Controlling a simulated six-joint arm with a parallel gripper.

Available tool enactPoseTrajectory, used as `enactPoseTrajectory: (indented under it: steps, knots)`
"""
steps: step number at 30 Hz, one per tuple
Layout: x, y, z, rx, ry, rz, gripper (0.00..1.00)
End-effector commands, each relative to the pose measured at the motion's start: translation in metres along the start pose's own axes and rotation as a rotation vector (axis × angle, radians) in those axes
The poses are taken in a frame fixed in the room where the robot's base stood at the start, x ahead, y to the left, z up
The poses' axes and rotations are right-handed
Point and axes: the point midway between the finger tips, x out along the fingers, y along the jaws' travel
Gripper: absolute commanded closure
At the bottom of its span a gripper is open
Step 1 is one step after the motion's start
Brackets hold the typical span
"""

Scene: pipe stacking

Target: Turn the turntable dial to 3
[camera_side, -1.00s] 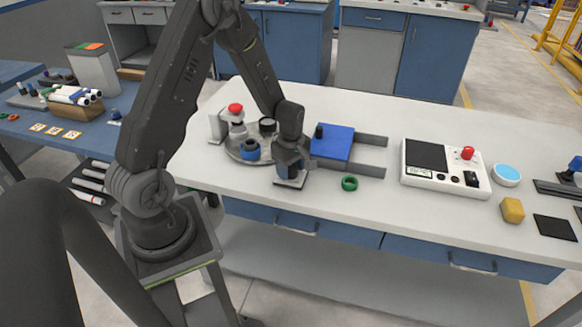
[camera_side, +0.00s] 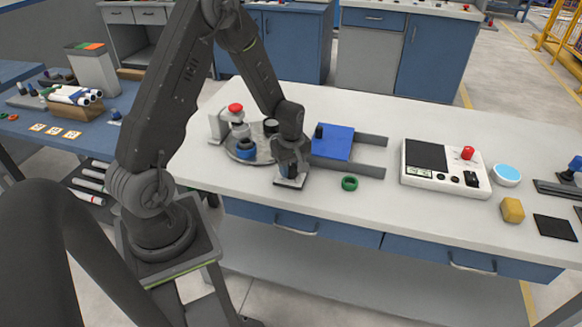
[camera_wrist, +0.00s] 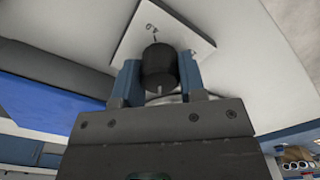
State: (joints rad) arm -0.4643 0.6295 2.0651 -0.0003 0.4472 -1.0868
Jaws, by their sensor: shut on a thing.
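The dial is a dark round knob (camera_wrist: 158,68) on a light square plate (camera_wrist: 132,28) in the wrist view. My gripper (camera_wrist: 157,80) has its two blue-sided fingers on either side of the knob and is shut on it. In the side view my gripper (camera_side: 291,168) points down over the plate (camera_side: 290,183) near the front edge of the table. The knob is hidden there by the gripper. The turntable (camera_side: 262,155) is a grey round disc just behind and left of the gripper. It carries a blue ring-shaped piece (camera_side: 246,150) and a dark piece (camera_side: 271,126).
A red-topped press-like device (camera_side: 236,108) stands at the turntable's left. A blue block slide (camera_side: 332,142) is close right of my gripper. A green ring (camera_side: 349,183) lies in front of it.

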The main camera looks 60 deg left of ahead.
Motion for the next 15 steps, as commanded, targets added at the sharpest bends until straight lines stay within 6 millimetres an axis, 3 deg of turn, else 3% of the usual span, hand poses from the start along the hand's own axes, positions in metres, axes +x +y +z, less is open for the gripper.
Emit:
enactPoseTrajectory:
  steps: [15]
  knots:
    - [-0.0003,0.0004,0.0002,0.488,0.000,0.000,0.86]
